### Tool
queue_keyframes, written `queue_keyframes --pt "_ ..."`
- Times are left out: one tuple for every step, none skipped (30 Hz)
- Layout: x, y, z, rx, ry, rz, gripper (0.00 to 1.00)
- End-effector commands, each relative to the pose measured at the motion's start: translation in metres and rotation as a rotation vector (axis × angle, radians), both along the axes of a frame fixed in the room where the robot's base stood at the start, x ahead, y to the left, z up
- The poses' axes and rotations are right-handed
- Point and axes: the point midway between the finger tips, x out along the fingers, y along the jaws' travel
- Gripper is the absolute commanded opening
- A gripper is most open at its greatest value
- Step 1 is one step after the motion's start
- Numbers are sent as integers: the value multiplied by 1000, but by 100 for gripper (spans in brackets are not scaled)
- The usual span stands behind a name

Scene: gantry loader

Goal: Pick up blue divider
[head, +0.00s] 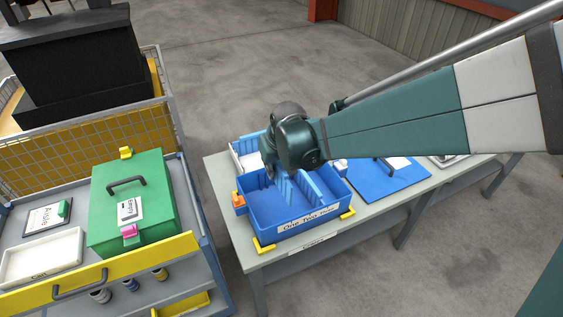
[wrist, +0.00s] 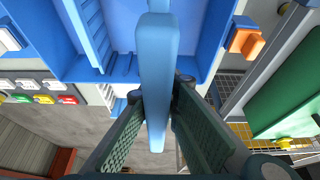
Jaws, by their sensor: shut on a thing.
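The blue divider (wrist: 158,60) is a light blue bar that runs up the middle of the wrist view. My gripper (wrist: 158,100) is shut on it, with one dark ribbed finger on each side. In the head view my gripper (head: 268,162) is at the left part of a blue tray (head: 265,228) with a white label on its front. Light blue ribbed slats (head: 308,187) show inside the tray. My gripper and arm partly hide the tray's back, and I cannot tell from the head view how far the held divider is raised.
The tray stands on a grey table (head: 229,211) with yellow corner stops (head: 262,246) and an orange block (head: 238,201) at its left. A blue board (head: 385,181) lies to the right. A cart at left holds a green case (head: 120,205) and a white tray (head: 42,258).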

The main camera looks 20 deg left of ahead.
Motion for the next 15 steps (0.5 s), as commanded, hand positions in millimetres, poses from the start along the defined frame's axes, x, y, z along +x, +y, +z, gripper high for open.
queue_keyframes --pt "0 0 4 0 0 0 0" --pt "0 0 6 0 0 0 0" --pt "0 0 8 0 0 0 0" --pt "0 0 9 0 0 0 0" --pt "0 0 10 0 0 0 0" --pt "0 0 10 0 0 0 0" --pt "0 0 11 0 0 0 0" --pt "0 0 11 0 0 0 0" --pt "0 0 11 0 0 0 0" --pt "0 0 11 0 0 0 0" --pt "0 0 11 0 0 0 0" --pt "0 0 11 0 0 0 0" --pt "0 0 11 0 0 0 0" --pt "0 0 11 0 0 0 0" --pt "0 0 11 0 0 0 0"
